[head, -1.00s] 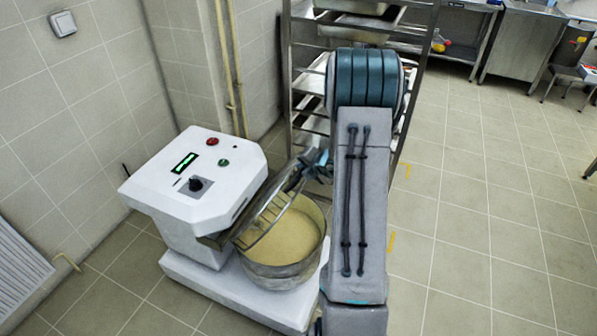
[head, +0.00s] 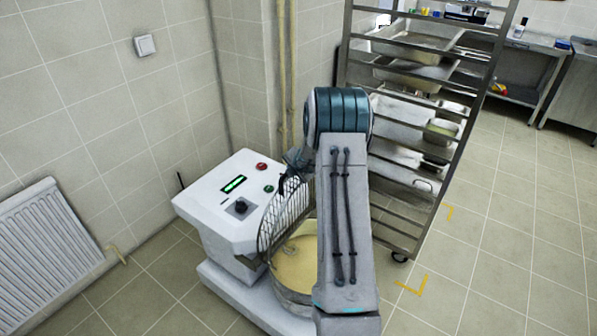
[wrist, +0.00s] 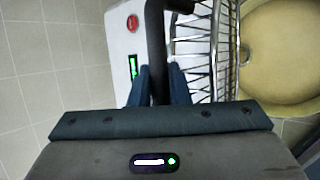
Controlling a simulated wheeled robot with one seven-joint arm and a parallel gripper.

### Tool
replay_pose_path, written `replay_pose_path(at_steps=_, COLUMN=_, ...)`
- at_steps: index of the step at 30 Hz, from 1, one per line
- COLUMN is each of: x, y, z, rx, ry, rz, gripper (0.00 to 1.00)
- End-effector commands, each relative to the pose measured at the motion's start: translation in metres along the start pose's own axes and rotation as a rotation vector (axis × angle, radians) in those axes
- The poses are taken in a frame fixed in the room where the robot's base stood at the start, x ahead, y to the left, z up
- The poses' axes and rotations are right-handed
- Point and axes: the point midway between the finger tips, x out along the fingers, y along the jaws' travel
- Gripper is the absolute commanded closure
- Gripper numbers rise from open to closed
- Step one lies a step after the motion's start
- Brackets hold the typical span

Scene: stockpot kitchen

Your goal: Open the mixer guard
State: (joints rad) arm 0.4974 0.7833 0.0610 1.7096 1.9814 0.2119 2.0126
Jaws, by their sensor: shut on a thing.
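The white mixer (head: 222,212) stands left of centre in the head view, with a bowl (head: 297,268) of pale yellow content in front of it. The wire mixer guard (head: 281,212) is raised steeply at the bowl's mixer side, leaving the bowl largely uncovered. In the wrist view the guard (wrist: 223,50) lies between the white mixer body and the bowl (wrist: 270,45). My gripper (wrist: 160,78) is shut on the guard's dark handle bar (wrist: 154,30), which passes between its two blue fingers. In the head view my arm hides the bowl's right part.
A metal tray rack (head: 425,130) stands behind and right of my arm, close to it. A tiled wall and a radiator (head: 45,245) are at the left. The floor at the right (head: 510,230) is clear.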

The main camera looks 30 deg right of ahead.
Motion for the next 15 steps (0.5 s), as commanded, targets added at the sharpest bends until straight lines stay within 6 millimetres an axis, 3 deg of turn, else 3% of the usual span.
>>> replay_pose_path(at_steps=15, x=0.0031, y=0.0055, z=-0.0013, rx=-0.001, ry=-0.001, rz=0.002, gripper=1.0)
